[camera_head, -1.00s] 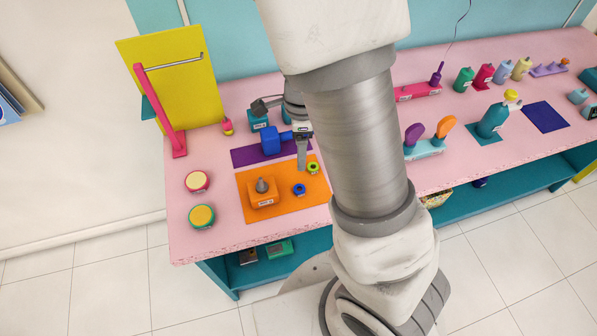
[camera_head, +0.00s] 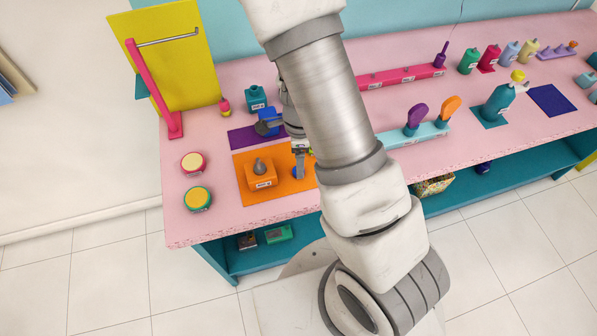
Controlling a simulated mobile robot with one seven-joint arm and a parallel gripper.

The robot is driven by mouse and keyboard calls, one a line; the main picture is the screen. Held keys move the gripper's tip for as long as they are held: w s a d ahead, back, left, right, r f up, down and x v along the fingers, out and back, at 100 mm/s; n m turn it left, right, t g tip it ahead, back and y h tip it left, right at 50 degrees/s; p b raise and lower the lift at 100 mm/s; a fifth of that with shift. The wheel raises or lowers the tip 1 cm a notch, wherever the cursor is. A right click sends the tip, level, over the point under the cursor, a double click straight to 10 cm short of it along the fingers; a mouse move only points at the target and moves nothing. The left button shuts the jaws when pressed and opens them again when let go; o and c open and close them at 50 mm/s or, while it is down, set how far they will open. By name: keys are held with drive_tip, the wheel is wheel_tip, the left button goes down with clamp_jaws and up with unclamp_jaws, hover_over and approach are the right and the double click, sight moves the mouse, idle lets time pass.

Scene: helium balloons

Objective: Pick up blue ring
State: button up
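The blue ring (camera_head: 294,172) lies on the orange mat (camera_head: 243,188), mostly hidden behind my gripper; only a small blue edge shows. My gripper (camera_head: 299,174) points down at the right part of the mat, over or at the ring. One finger shows clearly; I cannot tell its opening or whether it touches the ring. The green ring seen earlier beside it is not clearly visible now.
An orange block with a grey knob (camera_head: 262,176) stands left of my gripper on the mat. A blue object (camera_head: 268,120) and a teal container (camera_head: 256,98) stand behind. Two round tubs (camera_head: 197,199) are at the left. My arm hides the table's middle.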

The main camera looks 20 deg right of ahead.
drive_tip(key=f, duration=0.5)
drive_tip(key=shift+w+b, duration=0.3)
drive_tip(key=shift+w, duration=0.05)
drive_tip(key=shift+r, duration=0.1)
clamp_jaws()
